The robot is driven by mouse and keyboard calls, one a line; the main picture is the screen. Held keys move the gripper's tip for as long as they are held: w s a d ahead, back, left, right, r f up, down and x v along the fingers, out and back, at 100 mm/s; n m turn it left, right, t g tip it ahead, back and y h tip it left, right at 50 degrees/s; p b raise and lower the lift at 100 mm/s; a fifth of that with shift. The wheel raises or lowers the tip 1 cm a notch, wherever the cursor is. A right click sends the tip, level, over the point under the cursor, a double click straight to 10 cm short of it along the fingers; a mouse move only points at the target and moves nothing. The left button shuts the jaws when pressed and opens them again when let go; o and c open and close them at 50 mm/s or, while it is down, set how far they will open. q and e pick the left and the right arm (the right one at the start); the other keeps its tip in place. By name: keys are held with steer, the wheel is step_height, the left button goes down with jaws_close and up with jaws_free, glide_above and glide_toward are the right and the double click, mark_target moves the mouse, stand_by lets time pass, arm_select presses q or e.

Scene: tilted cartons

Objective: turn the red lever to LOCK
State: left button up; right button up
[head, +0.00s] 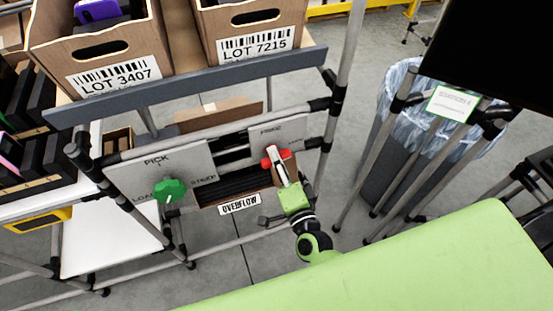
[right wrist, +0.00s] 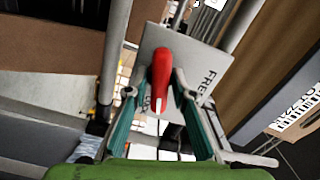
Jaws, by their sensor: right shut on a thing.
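The red lever (head: 287,154) sits on the right-hand grey plate (head: 262,137) of the rack's front in the head view. In the right wrist view the lever (right wrist: 161,70) stands out from its plate (right wrist: 190,58), with its tip between my fingers. My right gripper (head: 281,168) is shut on the lever; its fingers (right wrist: 159,92) lie on either side of it in the wrist view. The word FREE reads on the plate right of the lever in the wrist view. The LOCK marking is mostly hidden by the lever and fingers. My left gripper is not in view.
A green knob (head: 170,190) sits on the left plate marked PICK. Below hangs an OVERFLOW label (head: 239,204). Tilted cartons LOT 3407 (head: 103,55) and LOT 7215 (head: 248,30) stand above, behind a grey rail (head: 190,85). A lined bin (head: 395,80) stands at right, behind rack tubes.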

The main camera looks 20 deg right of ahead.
steer(key=shift+m+b, duration=0.3)
steer(key=shift+m, duration=1.2)
steer(key=o, duration=0.9)
steer(key=shift+c, duration=0.2)
steer(key=s, duration=1.2)
steer(key=shift+d, duration=0.25)
